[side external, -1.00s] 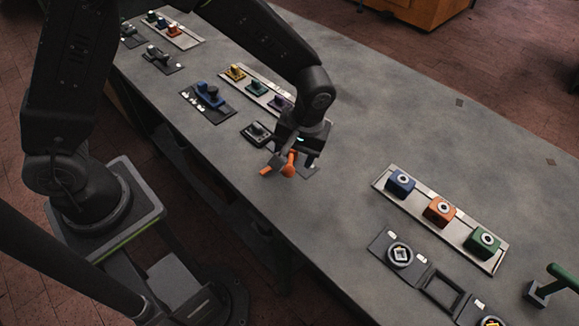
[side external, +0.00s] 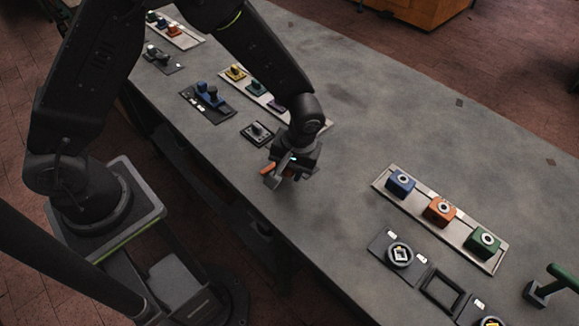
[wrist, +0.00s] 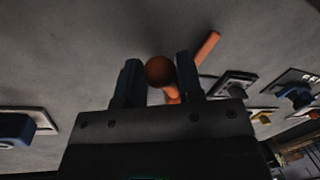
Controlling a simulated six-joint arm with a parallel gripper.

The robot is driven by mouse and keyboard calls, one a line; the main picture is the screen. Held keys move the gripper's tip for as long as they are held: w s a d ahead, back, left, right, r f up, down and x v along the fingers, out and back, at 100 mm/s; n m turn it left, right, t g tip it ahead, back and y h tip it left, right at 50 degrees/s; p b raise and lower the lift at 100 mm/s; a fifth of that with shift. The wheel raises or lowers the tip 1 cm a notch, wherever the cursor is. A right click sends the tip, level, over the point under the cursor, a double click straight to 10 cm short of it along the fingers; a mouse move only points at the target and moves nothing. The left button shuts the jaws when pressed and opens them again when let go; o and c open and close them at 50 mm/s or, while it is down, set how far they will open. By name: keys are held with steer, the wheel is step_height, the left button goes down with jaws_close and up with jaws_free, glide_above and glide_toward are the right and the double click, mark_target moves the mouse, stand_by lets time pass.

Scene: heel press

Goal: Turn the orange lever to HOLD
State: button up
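The orange lever shows in the wrist view as a round orange knob (wrist: 159,71) with an orange stem below it, and an orange bar (wrist: 208,47) to the right. In the side view the orange bar (side external: 267,168) sticks out left of my gripper (side external: 287,172). The knob is mostly hidden there. My gripper and arm hide most of the lever's base, and no HOLD label is readable.
A small dark switch plate (side external: 257,133) sits close behind my gripper, with a blue switch panel (side external: 207,98) beyond. A tray with blue, orange and green blocks (side external: 440,210) lies to the right. The table's front edge is near. Bare grey table lies between gripper and tray.

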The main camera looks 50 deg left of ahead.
mark_target(269, 169)
jaws_close()
steer(key=a+m, duration=0.1)
steer(key=m, duration=0.1)
steer(key=s+a+m, duration=0.1)
steer(key=shift+s+a+m+t, duration=0.1)
steer(key=shift+s+m+t, duration=0.05)
steer(key=shift+m+t, duration=0.2)
steer(key=a+m, duration=0.1)
steer(key=m, duration=0.1)
steer(key=a+m, duration=0.1)
steer(key=shift+s+a+m+t, duration=0.15)
steer(key=shift+s+m+t, duration=0.15)
steer(key=shift+m+t, duration=0.05)
steer(key=a+m, duration=0.1)
steer(key=m, duration=0.1)
steer(key=a+m, duration=0.2)
steer(key=shift+w+t, duration=0.2)
steer(key=shift+t, duration=0.2)
steer(key=shift+w+a+m+t+h, duration=0.1)
steer(key=shift+w+a+m, duration=0.2)
steer(key=shift+m, duration=0.5)
steer(key=shift+w+a+m+t+h, duration=0.15)
steer(key=shift+a+m, duration=0.3)
steer(key=shift+m, duration=0.35)
steer(key=shift+w+a+m+t+h, duration=0.1)
steer(key=shift+w+a+m, duration=0.2)
steer(key=shift+m, duration=0.5)
steer(key=shift+a, duration=0.1)
